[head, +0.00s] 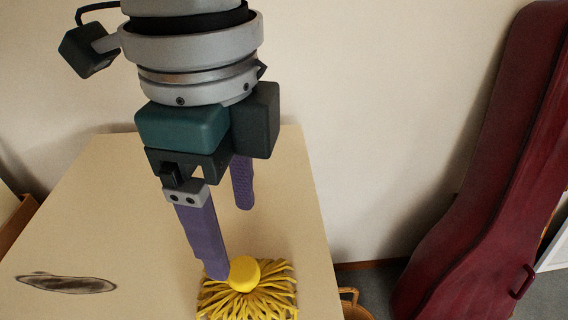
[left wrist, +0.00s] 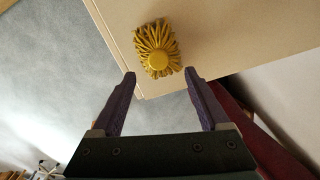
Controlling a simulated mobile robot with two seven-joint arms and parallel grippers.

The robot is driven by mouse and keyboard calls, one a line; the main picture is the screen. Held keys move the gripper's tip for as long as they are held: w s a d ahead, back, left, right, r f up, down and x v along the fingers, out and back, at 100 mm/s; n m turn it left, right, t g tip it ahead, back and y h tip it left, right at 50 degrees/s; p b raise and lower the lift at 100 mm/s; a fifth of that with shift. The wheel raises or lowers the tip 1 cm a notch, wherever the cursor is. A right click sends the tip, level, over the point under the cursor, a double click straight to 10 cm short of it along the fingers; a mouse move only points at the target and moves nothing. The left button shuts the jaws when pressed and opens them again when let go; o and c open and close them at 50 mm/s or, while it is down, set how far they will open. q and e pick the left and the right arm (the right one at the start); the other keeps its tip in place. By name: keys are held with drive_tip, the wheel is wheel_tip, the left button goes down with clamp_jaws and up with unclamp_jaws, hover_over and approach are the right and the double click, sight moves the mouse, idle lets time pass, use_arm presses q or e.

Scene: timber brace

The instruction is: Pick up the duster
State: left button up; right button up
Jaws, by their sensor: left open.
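The duster (head: 245,290) is yellow, with strands spread out around a round yellow knob. It lies on the pale table top (head: 110,190), near the bottom of the head view. It also shows in the left wrist view (left wrist: 158,48), ahead of the fingertips and between their lines. My left gripper (head: 232,240) points down above the duster, with its two purple fingers apart and nothing between them. In the head view one fingertip overlaps the knob's left edge; I cannot tell whether it touches. In the left wrist view the left gripper (left wrist: 163,83) is clear of the duster. My right gripper is not in view.
A dark red instrument-like case (head: 470,190) stands against the wall at the right. A dark oval mark (head: 65,283) is on the table's left part. A brown basket-like object (head: 352,305) is beside the table's right edge. Most of the table top is clear.

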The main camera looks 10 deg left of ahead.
sight(243, 269)
use_arm(q)
drive_tip(key=f, duration=0.3)
drive_tip(key=shift+s+d+f, duration=0.15)
drive_tip(key=shift+s+f, duration=0.15)
wheel_tip(243, 269, down, 5)
drive_tip(key=shift+w+f+b, duration=0.1)
drive_tip(key=shift+f+b, duration=0.05)
drive_tip(key=shift+b, duration=0.75)
clamp_jaws()
